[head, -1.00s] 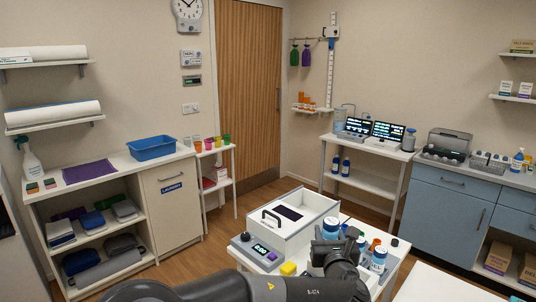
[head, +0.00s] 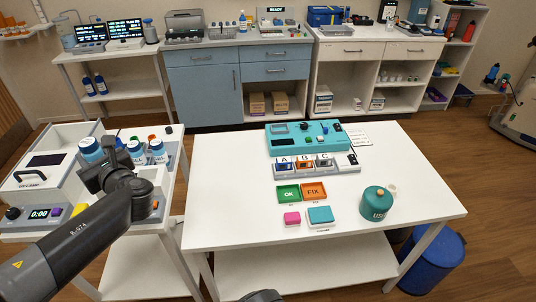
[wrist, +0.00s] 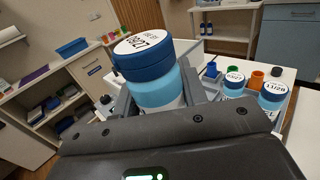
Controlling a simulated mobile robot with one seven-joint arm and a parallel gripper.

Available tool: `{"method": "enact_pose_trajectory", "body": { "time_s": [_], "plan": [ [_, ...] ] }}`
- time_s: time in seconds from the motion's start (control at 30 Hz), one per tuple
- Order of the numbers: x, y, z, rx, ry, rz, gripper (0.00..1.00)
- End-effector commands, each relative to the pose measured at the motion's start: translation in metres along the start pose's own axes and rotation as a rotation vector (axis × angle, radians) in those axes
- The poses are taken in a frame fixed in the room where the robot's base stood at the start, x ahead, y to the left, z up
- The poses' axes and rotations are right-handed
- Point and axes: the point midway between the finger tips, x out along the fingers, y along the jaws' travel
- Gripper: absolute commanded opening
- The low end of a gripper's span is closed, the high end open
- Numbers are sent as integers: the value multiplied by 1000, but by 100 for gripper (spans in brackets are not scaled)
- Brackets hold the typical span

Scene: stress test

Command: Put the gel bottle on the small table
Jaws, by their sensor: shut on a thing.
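My gripper (head: 97,170) is shut on a bottle with a dark blue cap and light blue body (head: 91,149), at the left white table (head: 170,226). In the wrist view the bottle (wrist: 160,86) sits between the fingers, tilted in the picture, with a printed white disc on its cap. I cannot read whether it is the gel bottle, nor tell if its base is clear of the table. Two similar bottles stand to its right, one nearer (head: 135,152) and one farther right (head: 158,152). Which table is the small table is not marked.
A white box with a handle (head: 50,178) fills the left table's far left. The large white table (head: 230,230) holds a teal device (head: 290,138), coloured trays and a green canister (head: 376,204); its front and left are clear. A blue bin (head: 432,260) stands at right.

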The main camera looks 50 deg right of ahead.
Motion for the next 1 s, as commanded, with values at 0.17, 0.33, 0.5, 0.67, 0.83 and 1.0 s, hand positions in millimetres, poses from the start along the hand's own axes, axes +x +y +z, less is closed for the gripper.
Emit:
{"method": "enact_pose_trajectory", "body": {
  "time_s": [0.17, 0.33, 0.5, 0.67, 0.83, 1.0],
  "plan": [
    [-2, -47, -11, 3, -2, -97, 10],
    [-10, -104, -26, 5, -4, -216, 10],
    [-25, -160, -40, 7, -8, -338, 10],
    [-45, -211, -54, 9, -11, -456, 10],
    [-73, -262, -68, 8, -12, -581, 10],
    [-106, -310, -82, 7, -12, -706, 10]
  ]
}}
